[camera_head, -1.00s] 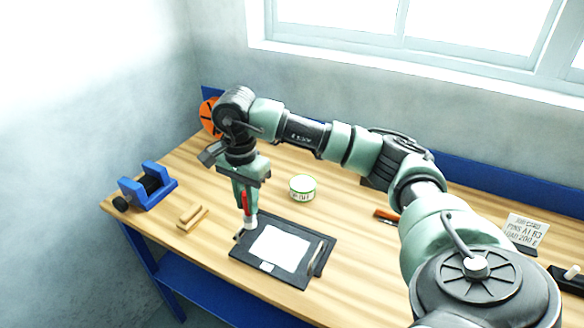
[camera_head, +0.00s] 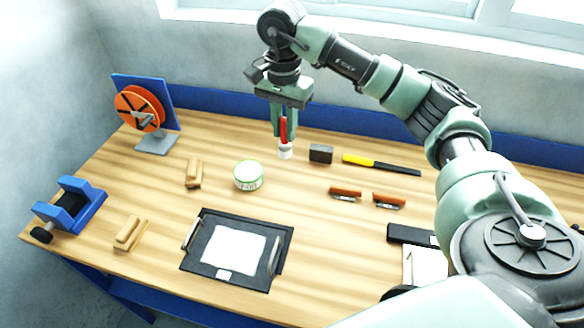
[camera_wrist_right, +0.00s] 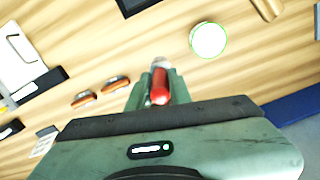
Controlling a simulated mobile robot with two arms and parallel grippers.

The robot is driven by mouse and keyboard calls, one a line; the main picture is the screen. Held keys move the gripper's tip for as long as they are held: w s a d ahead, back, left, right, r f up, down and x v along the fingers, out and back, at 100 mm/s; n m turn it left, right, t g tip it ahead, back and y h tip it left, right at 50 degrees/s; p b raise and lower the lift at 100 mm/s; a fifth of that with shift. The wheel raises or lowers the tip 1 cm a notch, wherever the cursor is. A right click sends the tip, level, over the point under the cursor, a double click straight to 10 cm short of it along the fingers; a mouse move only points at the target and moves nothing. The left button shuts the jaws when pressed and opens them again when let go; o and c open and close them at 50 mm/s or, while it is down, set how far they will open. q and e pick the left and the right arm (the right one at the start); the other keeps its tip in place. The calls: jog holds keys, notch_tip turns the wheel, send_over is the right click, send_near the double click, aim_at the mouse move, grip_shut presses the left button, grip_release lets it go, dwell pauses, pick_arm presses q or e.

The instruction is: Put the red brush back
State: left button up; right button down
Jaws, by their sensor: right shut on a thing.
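The red brush (camera_head: 283,130) is upright in my right gripper (camera_head: 284,134), its pale head (camera_head: 286,152) pointing down. It is above the back middle of the bench, and the gripper is shut on it. The red handle also shows in the right wrist view (camera_wrist_right: 160,84) between the fingers. A white tin with a green rim (camera_head: 248,176) stands in front and to the left of the brush. A dark block (camera_head: 321,153) lies just right of it. My left gripper is not in view.
A black framed plate with a white sheet (camera_head: 236,247) lies at the front. Two wooden-handled tools (camera_head: 345,193) and a yellow-black tool (camera_head: 380,164) lie to the right. An orange reel (camera_head: 140,106) stands back left, a blue dispenser (camera_head: 75,207) at the left edge.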

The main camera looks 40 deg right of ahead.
aim_at(285, 143)
notch_tip(285, 143, down, 7)
jog(key=shift+s+r+p, duration=0.1)
jog(key=shift+s+p, duration=0.05)
jog(key=shift+p, duration=0.85)
notch_tip(285, 143, down, 8)
jog(key=shift+f+p, duration=0.1)
jog(key=shift+p, duration=1.1)
jog(key=shift+f, duration=0.25)
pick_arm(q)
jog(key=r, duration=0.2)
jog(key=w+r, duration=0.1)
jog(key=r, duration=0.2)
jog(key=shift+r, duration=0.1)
pick_arm(e)
jog(key=shift+f, duration=0.2)
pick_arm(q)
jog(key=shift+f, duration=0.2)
pick_arm(e)
jog(key=c, duration=1.3)
grip_release()
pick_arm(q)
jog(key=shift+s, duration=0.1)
